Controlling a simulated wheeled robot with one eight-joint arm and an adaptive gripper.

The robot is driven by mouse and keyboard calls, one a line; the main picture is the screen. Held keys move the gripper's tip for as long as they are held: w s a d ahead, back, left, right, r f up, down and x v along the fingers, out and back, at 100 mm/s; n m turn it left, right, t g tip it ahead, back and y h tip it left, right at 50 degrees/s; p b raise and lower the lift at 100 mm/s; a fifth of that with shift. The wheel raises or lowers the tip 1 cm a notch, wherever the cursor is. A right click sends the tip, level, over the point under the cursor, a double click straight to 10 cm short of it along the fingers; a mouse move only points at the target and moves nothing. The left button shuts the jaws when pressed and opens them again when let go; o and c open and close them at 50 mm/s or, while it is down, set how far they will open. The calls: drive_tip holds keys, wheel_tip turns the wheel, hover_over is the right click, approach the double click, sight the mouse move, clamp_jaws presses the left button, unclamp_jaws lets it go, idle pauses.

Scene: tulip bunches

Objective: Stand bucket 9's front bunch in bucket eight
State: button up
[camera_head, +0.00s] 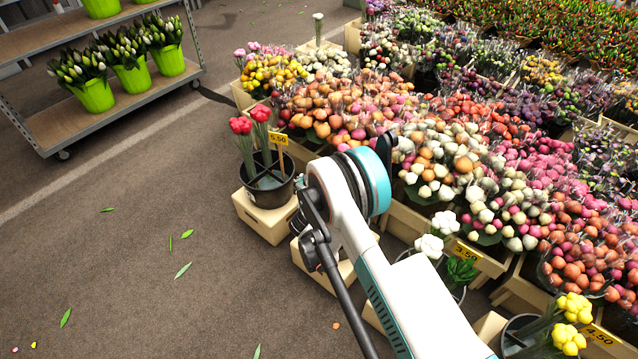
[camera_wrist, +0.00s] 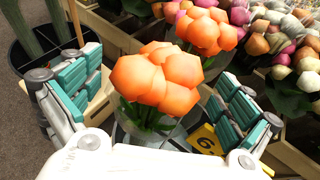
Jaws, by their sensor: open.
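In the wrist view, a front orange tulip bunch (camera_wrist: 158,78) stands between the two spread fingers of my gripper (camera_wrist: 160,88). The fingers are open on either side of it, with no clear contact. A second orange bunch (camera_wrist: 210,30) stands behind it. Their bucket (camera_wrist: 178,130) shows only in part, under the blooms. To the left is a black divided bucket (camera_wrist: 18,55) with green stems; the head view shows this bucket (camera_head: 266,190) holding red tulip bunches (camera_head: 252,122). My arm hides the orange bunches and gripper in the head view. No bucket numbers are readable.
Crowded flower rows (camera_head: 430,130) lie behind the front buckets. White flowers (camera_head: 430,245) and yellow flowers (camera_head: 570,325) stand to the right. A yellow price sign (camera_wrist: 207,138) is close to the right finger. Open pavement (camera_head: 130,270) lies left; a shelf cart (camera_head: 110,100) stands beyond.

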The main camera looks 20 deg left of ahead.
drive_tip(key=c, duration=1.3)
wheel_tip(320, 180, up, 20)
drive_tip(key=p, duration=0.7)
drive_tip(key=shift+r, duration=0.15)
